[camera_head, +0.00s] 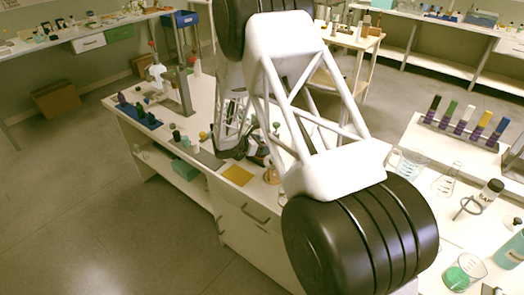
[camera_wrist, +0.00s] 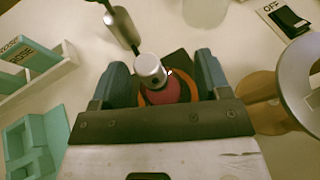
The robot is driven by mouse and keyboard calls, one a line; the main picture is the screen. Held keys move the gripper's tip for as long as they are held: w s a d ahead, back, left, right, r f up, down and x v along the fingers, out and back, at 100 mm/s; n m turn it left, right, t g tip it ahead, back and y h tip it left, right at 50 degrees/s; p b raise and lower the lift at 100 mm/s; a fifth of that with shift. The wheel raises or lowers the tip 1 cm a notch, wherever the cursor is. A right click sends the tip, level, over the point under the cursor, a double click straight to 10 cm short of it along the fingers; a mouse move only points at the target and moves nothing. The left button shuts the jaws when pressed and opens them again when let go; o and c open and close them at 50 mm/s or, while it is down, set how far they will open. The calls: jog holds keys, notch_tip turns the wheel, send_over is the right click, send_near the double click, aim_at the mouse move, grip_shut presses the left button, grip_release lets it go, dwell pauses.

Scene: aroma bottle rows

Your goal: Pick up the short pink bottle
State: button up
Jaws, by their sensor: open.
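In the wrist view, a short pink bottle (camera_wrist: 165,93) with a pale grey cap (camera_wrist: 150,69) sits between the two blue-grey fingers of my gripper (camera_wrist: 163,78). I see it from above, with an orange ring around its pink part. My gripper is open, one finger on each side of the bottle, and a gap shows at least on the right. I cannot tell how deep the fingers reach. In the head view, my gripper is low over the white bench (camera_head: 205,105), largely behind my arm, and I cannot make out the pink bottle there.
A teal holder (camera_wrist: 38,142) lies left, a round metal-rimmed thing (camera_wrist: 300,80) right, and a switch box (camera_wrist: 287,18) top right. In the head view, a yellow square (camera_head: 237,175) lies near the bench's front edge.

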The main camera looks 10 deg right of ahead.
jog(key=shift+c, duration=0.3)
jog(key=c, duration=1)
jog(key=shift+r, duration=0.1)
jog(key=shift+r, duration=4.95)
